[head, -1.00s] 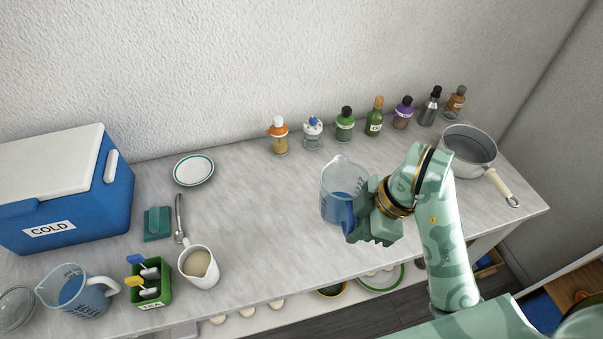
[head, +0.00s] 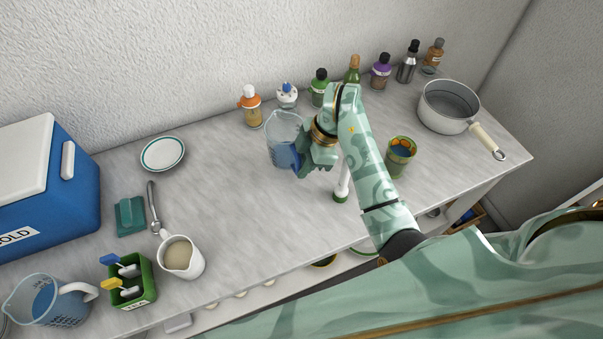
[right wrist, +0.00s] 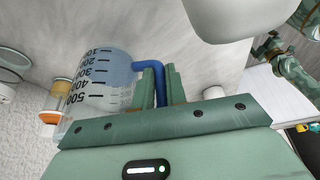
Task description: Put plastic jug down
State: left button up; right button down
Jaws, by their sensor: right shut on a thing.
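My right gripper (head: 300,162) is shut on the blue handle of a clear plastic jug (head: 283,136) with measuring marks. The jug is roughly upright over the middle of the counter (head: 235,205); I cannot tell whether its base touches the top. In the right wrist view the jug (right wrist: 95,80) is upside down in the picture, with its blue handle (right wrist: 150,68) between the fingers (right wrist: 158,88). My right forearm reaches across the counter and hides part of what lies behind it. My left gripper is not seen for certain.
A patterned cup (head: 401,152), a white-and-green item (head: 341,186) and a saucepan (head: 448,108) stand right. A blue cooler (head: 45,190), plate (head: 162,153), white pitcher (head: 182,262) and second jug (head: 45,302) stand left.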

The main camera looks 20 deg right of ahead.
jog(key=shift+w+f+b, duration=0.2)
jog(key=shift+w+f, duration=0.05)
jog(key=shift+f, duration=0.75)
jog(key=shift+w+f+b, duration=0.15)
jog(key=shift+w+f, duration=0.05)
jog(key=shift+f, duration=0.8)
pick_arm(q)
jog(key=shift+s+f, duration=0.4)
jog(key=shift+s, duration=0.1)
pick_arm(e)
jog(key=shift+a, duration=0.1)
jog(key=shift+f, duration=0.2)
jog(key=c, duration=1.4)
grip_release()
jog(key=shift+c, duration=0.2)
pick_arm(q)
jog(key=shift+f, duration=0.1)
